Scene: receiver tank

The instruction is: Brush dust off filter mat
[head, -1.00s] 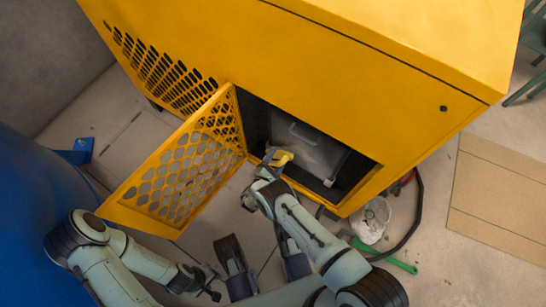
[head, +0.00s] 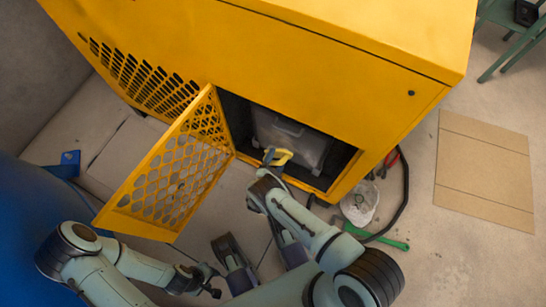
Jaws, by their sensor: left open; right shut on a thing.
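A yellow cabinet (head: 290,60) has a square opening low on its front, with its yellow grille door (head: 170,175) swung open to the left. A pale grey panel or box (head: 300,138) with a handle shows inside the dark opening. I cannot tell whether this is the filter mat or whether the mat is behind the door's grille; no dust can be made out. My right gripper (head: 272,158) is at the opening's lower left, shut on a small yellow thing (head: 281,157), perhaps the brush, mostly hidden. My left gripper (head: 211,283) is open and empty, low over the floor.
A white bag (head: 360,204), a green-handled tool (head: 385,239), a black hose and red-handled pliers (head: 390,160) lie right of the opening. A cardboard sheet (head: 485,170) lies further right. A blue tank (head: 35,215) closes off the left.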

